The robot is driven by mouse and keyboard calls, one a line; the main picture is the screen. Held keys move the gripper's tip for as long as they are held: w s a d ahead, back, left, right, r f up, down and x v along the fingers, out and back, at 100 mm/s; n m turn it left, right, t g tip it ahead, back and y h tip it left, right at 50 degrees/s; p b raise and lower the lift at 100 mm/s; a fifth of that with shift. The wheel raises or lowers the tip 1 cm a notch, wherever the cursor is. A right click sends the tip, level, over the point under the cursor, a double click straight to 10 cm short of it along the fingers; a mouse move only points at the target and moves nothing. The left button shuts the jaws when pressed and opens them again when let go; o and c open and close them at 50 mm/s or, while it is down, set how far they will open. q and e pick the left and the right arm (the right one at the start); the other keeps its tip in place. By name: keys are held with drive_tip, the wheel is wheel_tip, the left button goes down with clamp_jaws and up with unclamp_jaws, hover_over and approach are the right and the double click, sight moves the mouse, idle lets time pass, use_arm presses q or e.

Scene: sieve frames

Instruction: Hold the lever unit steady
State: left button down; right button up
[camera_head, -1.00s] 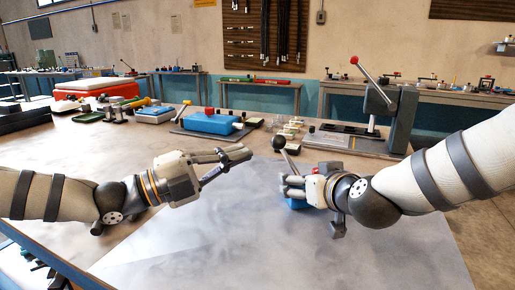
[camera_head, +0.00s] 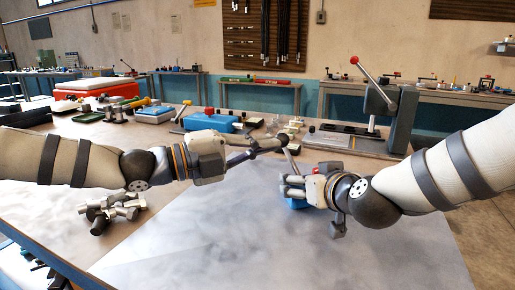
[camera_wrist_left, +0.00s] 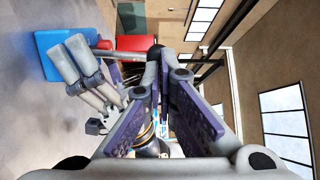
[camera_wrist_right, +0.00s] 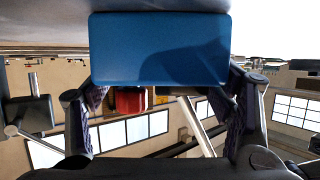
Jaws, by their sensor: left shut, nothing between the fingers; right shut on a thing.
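The lever unit has a blue base (camera_head: 297,203), a pale lever rod (camera_head: 292,161) and a dark ball knob at its top. My right gripper (camera_head: 290,188) is shut on the blue base, low over the grey sheet. The base also fills the top of the right wrist view (camera_wrist_right: 160,48), between the fingers. My left gripper (camera_head: 272,144) is shut with nothing between its fingers. Its tips are at the knob in the head view; whether they touch it I cannot tell. In the left wrist view the blue base (camera_wrist_left: 58,56) is at upper left, beside the right fingers.
Several metal pieces (camera_head: 112,208) lie on the table at the left. Behind stand a blue box (camera_head: 210,121), a grey stand with a red-knobbed lever (camera_head: 402,118) and a red case (camera_head: 97,88). The grey sheet (camera_head: 240,235) is bare in front.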

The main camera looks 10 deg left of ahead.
sight(286, 136)
use_arm(q)
drive_tip(key=d+r, duration=0.1)
drive_tip(key=w+d+r+y, duration=0.1)
drive_tip(key=w+d+g+y, duration=0.1)
drive_tip(key=d, duration=0.1)
drive_tip(key=shift+r, duration=0.4)
use_arm(e)
drive_tip(key=shift+f, duration=0.1)
use_arm(q)
drive_tip(key=s+a+r, duration=0.6)
drive_tip(key=a+r, duration=0.1)
drive_tip(key=shift+a+r, duration=0.15)
drive_tip(key=shift+r, duration=0.15)
idle(0.4)
